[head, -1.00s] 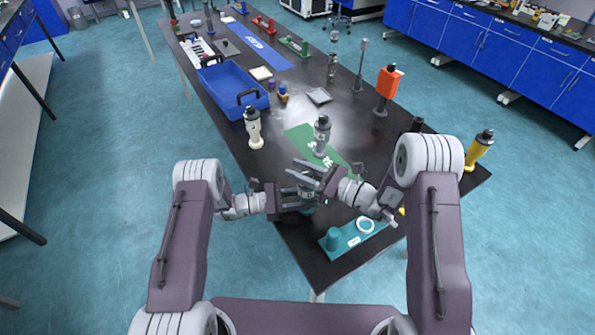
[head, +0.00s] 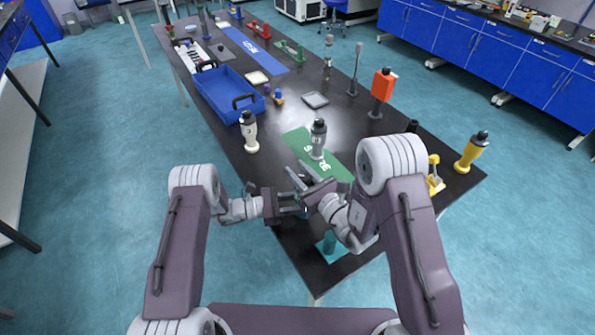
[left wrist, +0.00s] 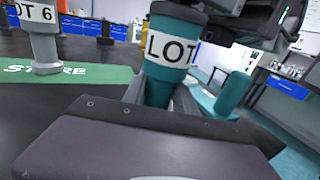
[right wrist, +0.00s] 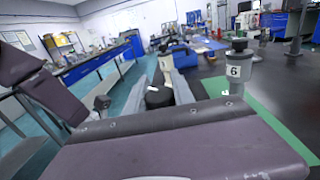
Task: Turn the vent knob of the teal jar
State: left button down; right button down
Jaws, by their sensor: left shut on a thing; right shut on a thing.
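The teal jar (left wrist: 168,55) with a white LOT label stands close in the left wrist view, tilted in the picture. My left gripper (head: 298,204) is shut on its body. The jar's black vent knob (right wrist: 158,97) shows between the fingers of my right gripper (right wrist: 150,93) in the right wrist view. My right gripper, above the left one in the head view (head: 312,186), is shut on the knob. In the head view the grippers hide most of the jar.
A teal stand with a post (head: 330,243) is at the table's near end, partly behind my right arm. A grey jar marked 6 (head: 318,140) stands on the green STORE mat (head: 296,143). A white jar (head: 249,132) and blue tray (head: 222,97) are farther left.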

aim_at(309, 181)
jog(key=c, duration=1.1)
grip_release()
jog(key=shift+o, duration=0.2)
jog(key=v, duration=0.6)
jog(key=shift+s+d, duration=0.45)
jog(key=shift+s, duration=0.15)
jog(key=shift+w, duration=0.1)
